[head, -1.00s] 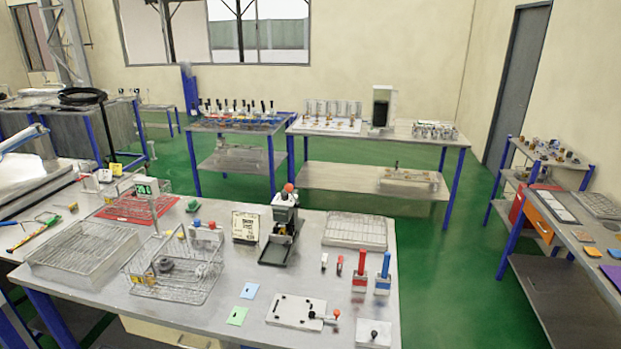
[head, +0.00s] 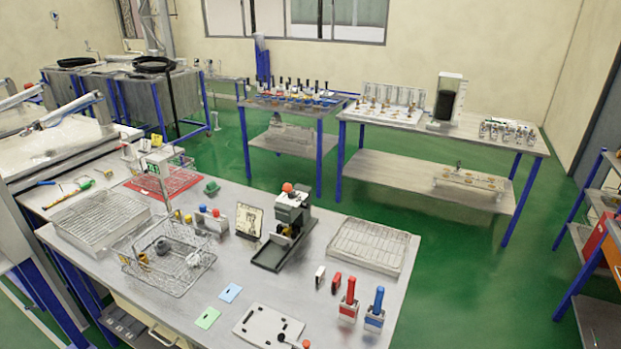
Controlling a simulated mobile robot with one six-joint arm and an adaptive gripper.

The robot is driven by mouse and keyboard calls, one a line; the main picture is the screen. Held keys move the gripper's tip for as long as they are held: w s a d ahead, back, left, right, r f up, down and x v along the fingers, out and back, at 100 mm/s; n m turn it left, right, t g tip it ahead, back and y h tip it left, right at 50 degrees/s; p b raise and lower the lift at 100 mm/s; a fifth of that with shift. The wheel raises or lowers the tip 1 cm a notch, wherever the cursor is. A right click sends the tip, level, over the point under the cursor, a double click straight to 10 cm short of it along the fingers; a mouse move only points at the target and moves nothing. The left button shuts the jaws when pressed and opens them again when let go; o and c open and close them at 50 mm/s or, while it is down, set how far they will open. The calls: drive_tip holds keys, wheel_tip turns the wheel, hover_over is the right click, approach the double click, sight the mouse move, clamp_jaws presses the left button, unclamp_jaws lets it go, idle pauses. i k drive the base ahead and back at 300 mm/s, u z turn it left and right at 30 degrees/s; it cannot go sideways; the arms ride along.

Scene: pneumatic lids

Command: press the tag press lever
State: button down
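A grey and black bench press (head: 289,222) with an orange-red ball knob (head: 287,187) on top stands upright on the near workbench, in the middle of the head view. It looks like the tag press; no label on it is readable. The knob is at the top, and most of the lever arm is hard to make out. A white plate fixture (head: 268,331) with a dark lever and a red knob (head: 306,343) lies nearer, partly cut off by the bottom edge. My gripper is not in view.
Next to the press are a card stand (head: 249,221), a wire rack (head: 368,246), and red (head: 348,303) and blue (head: 374,312) upright handles. A wire basket (head: 168,258) is to the left. Green floor (head: 450,280) is open right of the workbench (head: 225,254).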

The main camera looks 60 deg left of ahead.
sight(286, 188)
drive_tip(key=u, duration=0.3)
drive_tip(key=i, duration=0.7)
drive_tip(key=u, duration=1)
drive_tip(key=i, duration=0.75)
drive_tip(key=u, duration=0.45)
